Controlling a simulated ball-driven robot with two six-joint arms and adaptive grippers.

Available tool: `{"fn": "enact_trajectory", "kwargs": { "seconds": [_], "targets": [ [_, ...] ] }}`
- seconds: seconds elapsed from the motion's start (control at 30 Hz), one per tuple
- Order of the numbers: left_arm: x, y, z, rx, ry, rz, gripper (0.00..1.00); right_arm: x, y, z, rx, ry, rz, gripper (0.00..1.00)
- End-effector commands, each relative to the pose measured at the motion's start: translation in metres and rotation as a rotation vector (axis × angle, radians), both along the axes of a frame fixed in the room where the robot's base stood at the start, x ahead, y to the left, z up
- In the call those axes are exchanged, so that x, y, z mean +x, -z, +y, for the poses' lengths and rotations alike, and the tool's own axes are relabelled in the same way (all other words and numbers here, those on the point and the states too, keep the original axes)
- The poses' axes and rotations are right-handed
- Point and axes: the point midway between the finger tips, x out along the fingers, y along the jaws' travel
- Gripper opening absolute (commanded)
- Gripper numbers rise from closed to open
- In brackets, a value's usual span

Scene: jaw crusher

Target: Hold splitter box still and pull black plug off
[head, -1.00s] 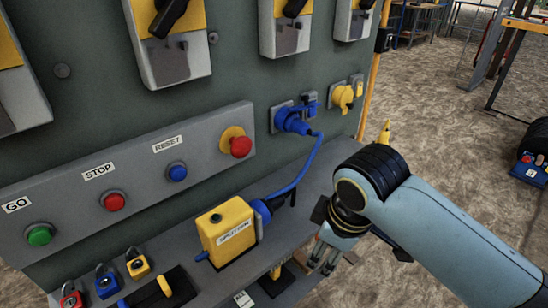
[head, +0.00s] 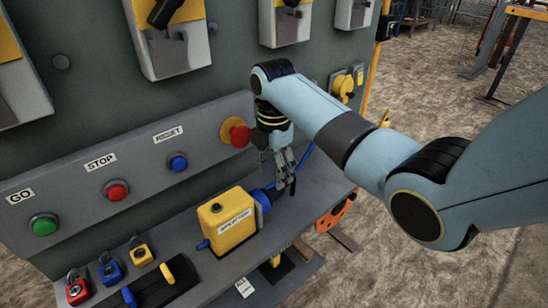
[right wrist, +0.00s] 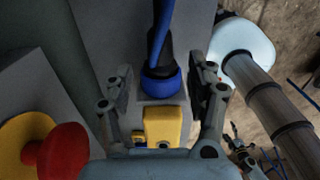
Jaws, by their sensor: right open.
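The yellow splitter box (head: 228,220) stands on the grey shelf, its label facing front. A blue socket (head: 263,199) is on its right end. In the right wrist view the black plug (right wrist: 161,50) sits against the blue socket (right wrist: 161,82), with the yellow box (right wrist: 164,124) below. The blue cable (head: 305,152) runs from the plug up behind my right arm. My right gripper (head: 286,184) points down at the plug, hiding most of it in the head view. In the wrist view its open fingers (right wrist: 160,68) stand on either side of plug and socket, with gaps.
The grey shelf (head: 322,190) is clear to the right of the box. Red, yellow and blue padlocks and a black-and-yellow handle (head: 166,284) lie to its left. A red emergency button (head: 240,136) sticks out near my right gripper.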

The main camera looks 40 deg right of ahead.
Motion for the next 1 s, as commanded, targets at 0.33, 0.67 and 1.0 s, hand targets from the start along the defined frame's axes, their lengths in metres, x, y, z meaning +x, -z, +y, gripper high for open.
{"fn": "enact_trajectory", "kwargs": {
  "seconds": [0.33,0.67,1.0],
  "targets": [
    [-0.001,0.009,-0.001,-0.001,0.0,0.001,0.94,0.0,0.058,0.0,0.0,0.002,0.0,0.57],
    [-0.001,0.01,-0.001,-0.002,-0.001,0.001,0.94,0.0,0.068,0.0,-0.001,0.002,-0.002,0.57],
    [-0.001,0.01,-0.001,-0.002,-0.001,0.001,0.94,0.0,0.067,0.0,-0.001,0.002,-0.001,0.25]
  ]
}}
